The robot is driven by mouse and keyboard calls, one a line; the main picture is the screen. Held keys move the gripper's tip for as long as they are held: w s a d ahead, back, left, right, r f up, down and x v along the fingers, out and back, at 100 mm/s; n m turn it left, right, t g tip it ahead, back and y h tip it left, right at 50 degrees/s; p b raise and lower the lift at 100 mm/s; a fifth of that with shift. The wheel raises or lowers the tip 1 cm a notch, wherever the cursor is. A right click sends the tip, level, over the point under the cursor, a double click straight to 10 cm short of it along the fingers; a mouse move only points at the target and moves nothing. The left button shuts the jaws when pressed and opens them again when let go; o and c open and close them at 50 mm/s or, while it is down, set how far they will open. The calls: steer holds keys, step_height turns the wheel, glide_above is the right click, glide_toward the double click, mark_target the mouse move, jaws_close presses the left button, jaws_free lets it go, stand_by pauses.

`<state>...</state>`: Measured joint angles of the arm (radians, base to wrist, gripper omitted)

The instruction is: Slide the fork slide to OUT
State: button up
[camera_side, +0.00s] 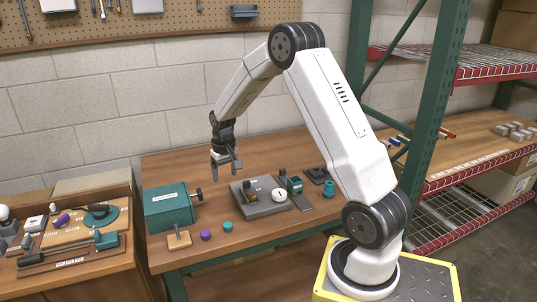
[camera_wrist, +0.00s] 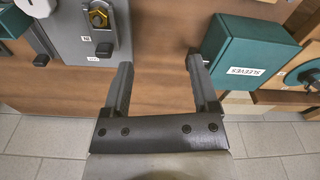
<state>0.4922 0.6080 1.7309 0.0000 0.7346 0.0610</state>
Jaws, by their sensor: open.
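A grey fixture plate (camera_side: 265,208) lies on the wooden table, carrying a small dark part with a yellow top and a white round dial. In the wrist view the plate (camera_wrist: 70,15) is at the upper left, with a gold hex piece (camera_wrist: 98,17) on a dark mount and a black knob (camera_wrist: 104,49) at its edge. This dark piece looks like the fork slide; its small labels are unreadable, so I cannot tell its position. My gripper (camera_side: 224,161) hangs above the table, left of and higher than the plate. Its fingers (camera_wrist: 160,64) are apart with nothing between them.
A teal box (camera_side: 171,207) labelled SLEEVES stands left of the plate, near my right finger in the wrist view. A wooden stand (camera_side: 179,238), a purple piece (camera_side: 206,235) and teal pieces (camera_side: 228,227) sit in front. A teal-topped block (camera_side: 295,185) is right of the plate.

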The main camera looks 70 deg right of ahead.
mark_target(246, 181)
steer(key=d+f+m, duration=0.1)
steer(key=d, duration=0.3)
steer(key=d+f, duration=0.1)
steer(key=d, duration=0.3)
steer(key=s+d+f+m, duration=0.1)
steer(key=d, duration=0.3)
steer(key=shift+d+f+m+g, duration=0.2)
steer(key=shift+m+g, duration=0.1)
steer(key=shift+g, duration=0.1)
steer(key=shift+w+f, duration=0.1)
steer(key=shift+f, duration=3.8)
jaws_close()
